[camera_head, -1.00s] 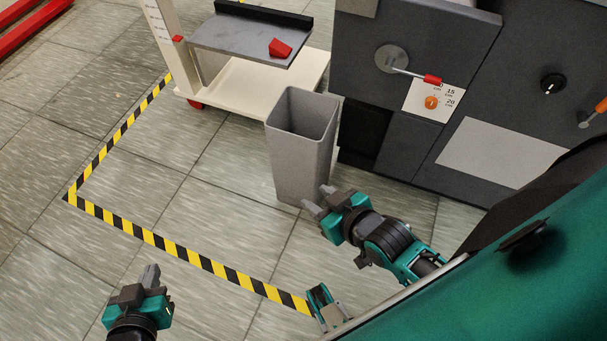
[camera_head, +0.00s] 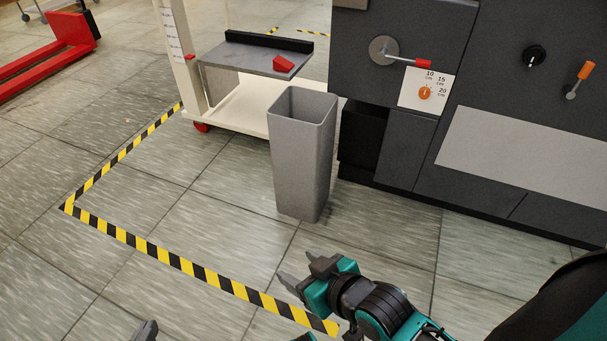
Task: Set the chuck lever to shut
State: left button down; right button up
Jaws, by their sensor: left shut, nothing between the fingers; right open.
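A lever with a red grip (camera_head: 405,62) sticks out to the right from a round grey disc on the dark machine front. A second lever with an orange grip (camera_head: 585,70) stands upright, tilted slightly right, near the right edge. No name shows on either, so I cannot tell which is the chuck lever. My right gripper (camera_head: 300,272) is open and empty over the floor, in front of the grey bin and well apart from both levers. My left gripper (camera_head: 147,331) shows only its fingertips at the bottom edge, shut and empty.
A tall grey bin (camera_head: 300,160) stands before the machine. A white card (camera_head: 425,101) with cm marks and an orange knob sits below the red grip. A black knob (camera_head: 534,56) is farther right. A cart (camera_head: 240,108) stands at the back left. Striped tape marks the open floor.

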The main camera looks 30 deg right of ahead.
aim_at(382, 54)
jog(key=z, duration=1.45)
jog(key=i+j, duration=0.1)
jog(key=i, duration=0.05)
